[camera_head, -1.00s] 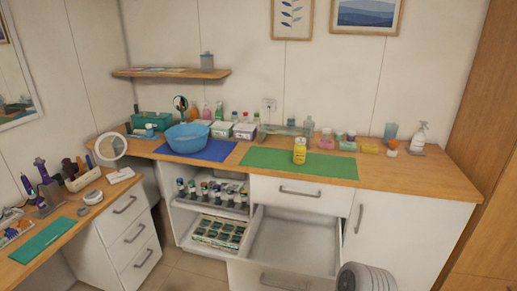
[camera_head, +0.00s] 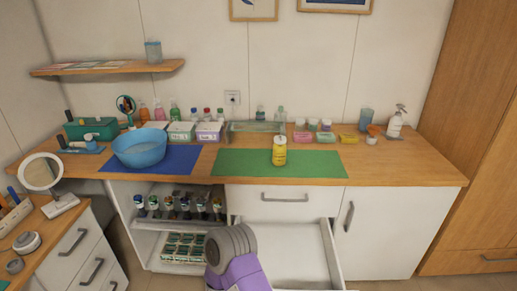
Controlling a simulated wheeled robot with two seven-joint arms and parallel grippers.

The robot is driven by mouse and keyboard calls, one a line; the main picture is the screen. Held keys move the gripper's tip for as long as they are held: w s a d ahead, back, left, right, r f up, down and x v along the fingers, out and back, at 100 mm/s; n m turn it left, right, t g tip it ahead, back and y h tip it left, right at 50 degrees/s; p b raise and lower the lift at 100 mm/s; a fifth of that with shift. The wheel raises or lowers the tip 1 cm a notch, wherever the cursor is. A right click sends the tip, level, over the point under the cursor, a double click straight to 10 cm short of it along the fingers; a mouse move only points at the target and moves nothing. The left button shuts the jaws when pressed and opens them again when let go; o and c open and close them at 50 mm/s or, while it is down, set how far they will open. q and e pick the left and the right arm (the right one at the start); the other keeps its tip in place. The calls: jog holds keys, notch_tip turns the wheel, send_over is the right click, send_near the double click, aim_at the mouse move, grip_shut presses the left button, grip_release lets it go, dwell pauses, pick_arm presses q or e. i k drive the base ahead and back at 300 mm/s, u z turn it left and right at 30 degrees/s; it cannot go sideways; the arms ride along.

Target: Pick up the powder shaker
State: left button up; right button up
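The powder shaker seems to be the yellow bottle (camera_head: 279,151) with a pale top. It stands upright on the green mat (camera_head: 325,163) on the wooden counter, near the mat's middle. Nothing touches it. Neither of my grippers shows in the head view. Only a grey and purple link of one of my arms shows at the bottom edge, well below and apart from the yellow bottle.
A blue bowl (camera_head: 140,148) stands on a blue mat (camera_head: 180,162) to the left. Boxes, bottles and tubs line the back of the counter (camera_head: 410,168). Below, a drawer (camera_head: 290,250) stands open in front of the cabinet, beside a shelf of bottles. The green mat is otherwise clear.

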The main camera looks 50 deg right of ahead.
aim_at(279, 151)
jog(key=z, duration=0.45)
jog(key=i, duration=0.9)
jog(key=z, duration=0.6)
